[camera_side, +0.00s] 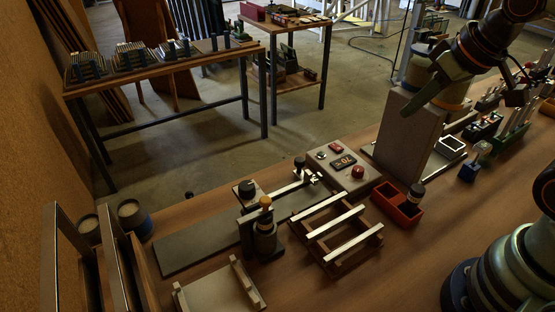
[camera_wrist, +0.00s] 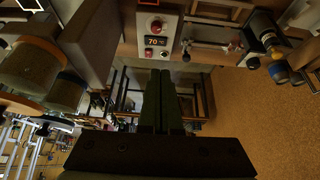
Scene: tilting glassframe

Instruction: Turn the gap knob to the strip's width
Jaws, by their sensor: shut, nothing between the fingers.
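My gripper (camera_side: 409,110) is shut and empty, high above the bench at the right of the side view. In the wrist view its two dark green fingers (camera_wrist: 160,75) lie together. A dark flat bar fixture (camera_side: 190,247) lies on the bench, apart from my gripper. It carries a black knob (camera_side: 246,188) on a block and another black knob (camera_side: 299,163) near its far end; I cannot tell which sets the gap. A control box (camera_side: 347,180) with a red button has a display (camera_wrist: 155,41) that seems to read 70. Pale strips (camera_side: 335,222) lie across a wooden rack.
An orange-capped dark bottle-like part (camera_side: 265,228) stands by the bar. A red bin (camera_side: 397,205) sits right of the rack. A tall grey-brown block (camera_side: 409,132) stands close under my gripper. Metal-edged panels (camera_side: 120,262) stand at the left. Some bare bench lies in front of the rack.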

